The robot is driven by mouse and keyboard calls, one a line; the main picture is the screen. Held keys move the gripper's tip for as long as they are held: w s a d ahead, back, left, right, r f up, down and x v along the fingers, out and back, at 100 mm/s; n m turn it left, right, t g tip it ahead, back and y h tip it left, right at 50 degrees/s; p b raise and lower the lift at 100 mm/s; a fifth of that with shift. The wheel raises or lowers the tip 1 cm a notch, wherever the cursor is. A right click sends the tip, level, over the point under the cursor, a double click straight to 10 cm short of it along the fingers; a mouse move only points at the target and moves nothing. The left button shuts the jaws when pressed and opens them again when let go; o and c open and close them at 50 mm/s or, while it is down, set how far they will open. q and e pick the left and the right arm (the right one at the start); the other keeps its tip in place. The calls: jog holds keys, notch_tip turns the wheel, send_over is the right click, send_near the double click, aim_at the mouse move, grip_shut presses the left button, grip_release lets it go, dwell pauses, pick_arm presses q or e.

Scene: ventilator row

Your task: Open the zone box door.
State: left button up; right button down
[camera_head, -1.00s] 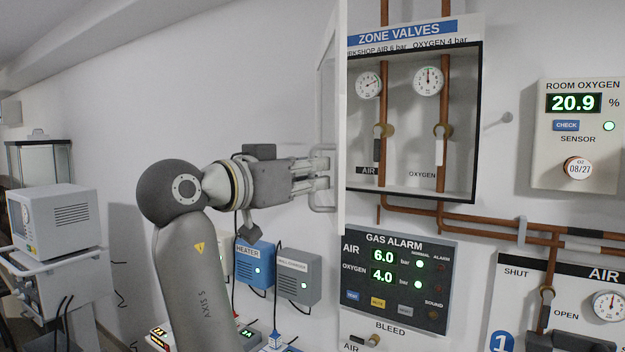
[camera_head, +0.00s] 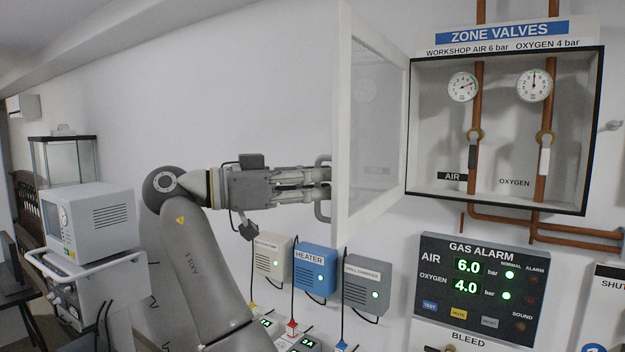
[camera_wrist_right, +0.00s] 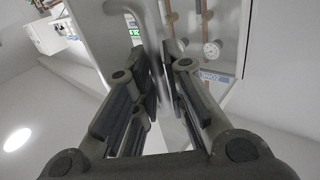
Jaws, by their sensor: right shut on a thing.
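The zone box (camera_head: 498,190) is on the wall at the right of the head view, with two gauges and two pipes with valve levers inside. Its clear, white-framed door (camera_head: 378,120) is swung out from the box's left side and stands open. My right gripper (camera_head: 326,187) is shut on the grey door handle (camera_head: 321,209) on the door's outer face. In the right wrist view the handle (camera_wrist_right: 150,25) runs up between the fingers (camera_wrist_right: 160,85). My left gripper is not in view.
Below the box is the gas alarm panel (camera_head: 478,290). Heater (camera_head: 314,272) and other small wall units hang below my right arm. A monitor on a cart (camera_head: 92,222) stands at the left. Wall left of the door is bare.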

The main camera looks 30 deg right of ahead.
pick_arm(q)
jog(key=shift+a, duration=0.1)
pick_arm(e)
jog(key=shift+r, duration=0.1)
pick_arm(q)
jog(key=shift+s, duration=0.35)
pick_arm(e)
jog(key=c, duration=1.5)
grip_release()
jog(key=shift+s+d, duration=0.1)
jog(key=shift+d, duration=0.1)
jog(key=shift+c, duration=0.2)
jog(key=shift+a, duration=0.3)
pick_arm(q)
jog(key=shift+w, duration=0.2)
pick_arm(e)
jog(key=v, duration=0.7)
